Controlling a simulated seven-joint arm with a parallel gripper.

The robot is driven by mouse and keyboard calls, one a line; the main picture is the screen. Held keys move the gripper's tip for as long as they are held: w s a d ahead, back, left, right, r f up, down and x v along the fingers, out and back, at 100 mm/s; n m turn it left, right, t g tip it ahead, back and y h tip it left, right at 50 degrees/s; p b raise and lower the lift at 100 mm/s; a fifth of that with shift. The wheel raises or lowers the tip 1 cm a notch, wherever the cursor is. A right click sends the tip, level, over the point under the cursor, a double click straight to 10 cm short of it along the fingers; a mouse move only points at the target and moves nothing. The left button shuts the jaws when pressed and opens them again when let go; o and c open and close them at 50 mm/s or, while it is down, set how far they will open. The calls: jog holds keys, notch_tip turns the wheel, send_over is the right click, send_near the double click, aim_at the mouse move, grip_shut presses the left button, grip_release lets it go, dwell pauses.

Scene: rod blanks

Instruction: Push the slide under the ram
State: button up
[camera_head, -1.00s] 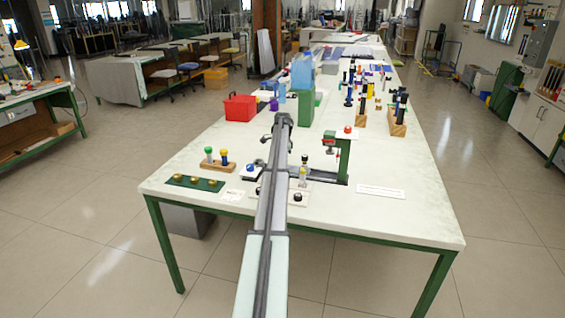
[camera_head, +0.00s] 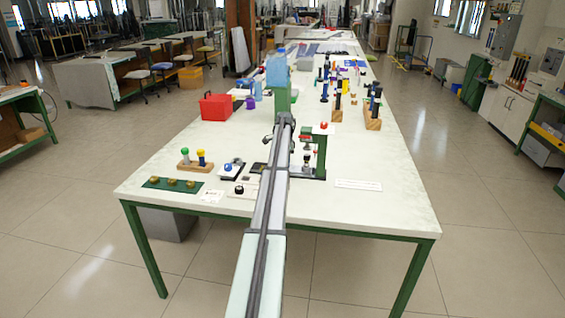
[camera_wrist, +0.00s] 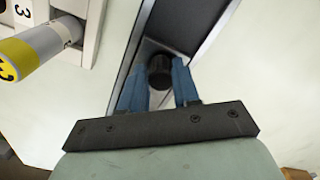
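The green press (camera_head: 321,155) with a red top stands near the table's front in the head view, partly behind my arm; a red part sits beside its post. In the wrist view, a black round knob (camera_wrist: 160,73) stands on a grey and dark channel, which looks like the slide (camera_wrist: 183,22). My gripper (camera_wrist: 161,80) has its two blue fingers on either side of this knob. I cannot tell whether they press on it. In the head view my arm hides my fingertips and the knob.
A grey cylinder with a yellow end (camera_wrist: 35,48) juts in at the wrist view's upper left. In the head view, a green strip (camera_head: 172,184), a wooden peg block (camera_head: 196,166) and a blue-topped item (camera_head: 232,169) lie left of my arm. A white card (camera_head: 358,184) lies right.

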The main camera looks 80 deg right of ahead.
jog(key=o, duration=0.4)
jog(key=shift+s, duration=0.1)
jog(key=shift+r, duration=0.1)
notch_tip(320, 180, up, 14)
dwell(0.5)
dwell(0.5)
